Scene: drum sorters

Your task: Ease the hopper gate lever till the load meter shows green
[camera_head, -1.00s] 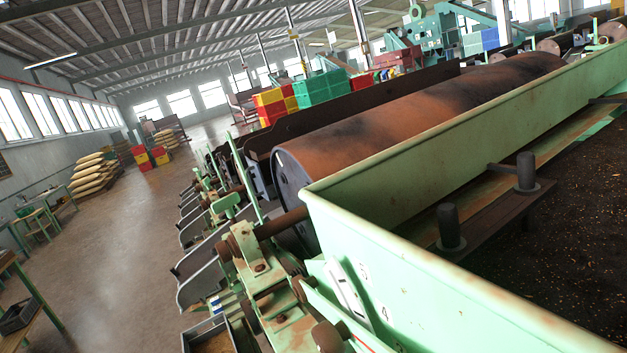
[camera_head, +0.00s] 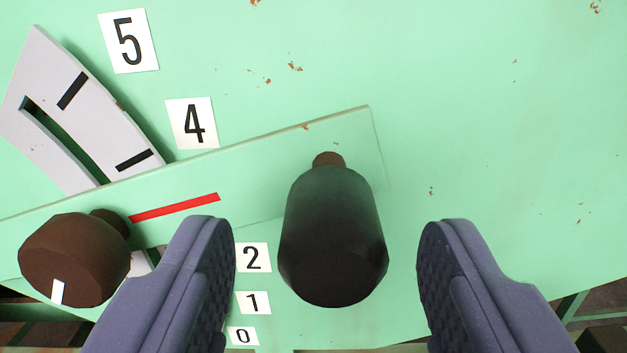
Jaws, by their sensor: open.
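The gate lever (camera_head: 275,165) is a flat pale green bar crossing the green hopper wall (camera_head: 490,120), rising slightly to the right. A dark rounded handle (camera_head: 333,240) sticks out near its right end. My gripper (camera_head: 328,232) is open, one finger on each side of the handle, with a gap on both sides. The lever's red line (camera_head: 175,207) lies between number plates 4 (camera_head: 192,123) and 2 (camera_head: 253,257); no 3 shows. No load meter is in view.
A brown knob (camera_head: 75,260) with a white mark sits at the lever's left. A grey slotted arc plate (camera_head: 85,110) with black ticks runs behind the lever. Number plate 5 (camera_head: 128,41) is above. The wall right of the handle is clear.

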